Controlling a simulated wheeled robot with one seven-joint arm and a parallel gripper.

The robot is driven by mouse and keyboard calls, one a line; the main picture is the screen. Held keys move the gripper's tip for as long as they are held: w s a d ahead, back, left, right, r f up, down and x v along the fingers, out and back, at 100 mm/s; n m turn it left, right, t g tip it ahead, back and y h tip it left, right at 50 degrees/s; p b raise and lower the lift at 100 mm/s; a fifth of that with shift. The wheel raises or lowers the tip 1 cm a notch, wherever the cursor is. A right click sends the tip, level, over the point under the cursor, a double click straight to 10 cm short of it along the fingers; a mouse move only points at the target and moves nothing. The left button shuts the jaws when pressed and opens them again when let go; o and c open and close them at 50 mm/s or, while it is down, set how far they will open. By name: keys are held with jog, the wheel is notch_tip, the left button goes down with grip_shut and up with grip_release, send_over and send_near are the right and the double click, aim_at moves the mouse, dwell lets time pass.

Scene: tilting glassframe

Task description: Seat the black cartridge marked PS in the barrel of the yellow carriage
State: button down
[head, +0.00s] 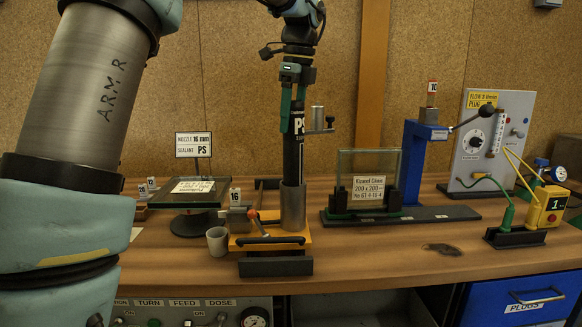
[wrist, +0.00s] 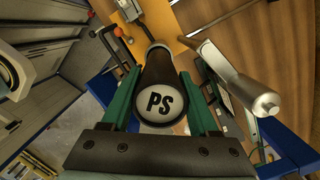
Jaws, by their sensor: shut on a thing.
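My gripper (head: 292,103) is shut on the black cartridge (head: 296,152), which carries a white PS mark and hangs upright below the green fingers. In the wrist view the fingers (wrist: 162,106) stand either side of the cartridge's round PS end (wrist: 160,103). The yellow carriage (head: 262,243) sits on the bench with its grey metal barrel (head: 293,208) standing upright. The cartridge's lower end meets the barrel's rim in the head view. I cannot tell whether it is just above, behind or slightly inside, and the wrist view hides the barrel mouth.
A metal cylinder with a side arm (head: 318,121) is right of the cartridge. A grey cup (head: 217,241) and glass stand (head: 190,225) are to the left. A framed glass pane (head: 345,166) and blue press (head: 414,160) are to the right. Bench front right is mostly clear.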

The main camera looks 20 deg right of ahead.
aim_at(292, 160)
notch_tip(292, 160, down, 10)
jog(key=shift+r+p, duration=0.1)
jog(key=shift+p, duration=0.2)
dwell(0.3)
jog(key=shift+c, duration=0.7)
grip_release()
jog(key=shift+s, duration=0.1)
